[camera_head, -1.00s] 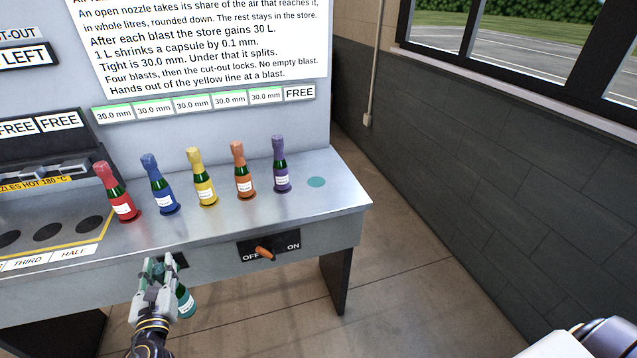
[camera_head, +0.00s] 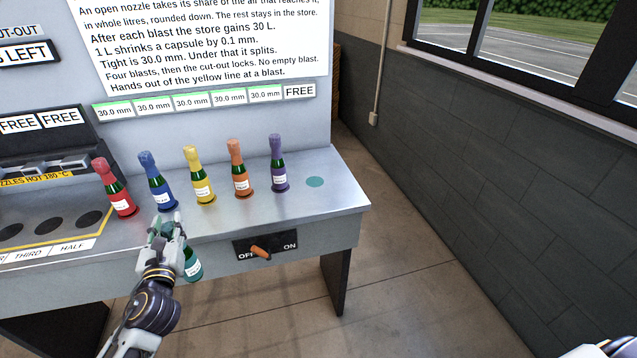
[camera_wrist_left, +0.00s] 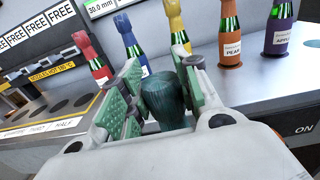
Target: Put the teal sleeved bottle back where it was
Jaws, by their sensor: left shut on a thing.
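My left gripper (camera_head: 167,235) is shut on the teal sleeved bottle (camera_head: 192,266), in front of the bench's front edge and below the row of bottles. In the left wrist view the bottle's teal sleeve (camera_wrist_left: 165,100) sits between the two green finger pads. In the head view the hand hides the bottle's top; its lower body and pale label show below the fingers. A bare teal round spot (camera_head: 314,182) lies on the bench top, right of the purple bottle (camera_head: 278,165). My right gripper is not in view.
Red (camera_head: 116,190), blue (camera_head: 158,183), yellow (camera_head: 199,178) and orange (camera_head: 239,170) bottles stand in a row on the bench. The OFF/ON switch lever (camera_head: 261,252) sticks out of the bench front. The bench's right end (camera_head: 345,190) is clear.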

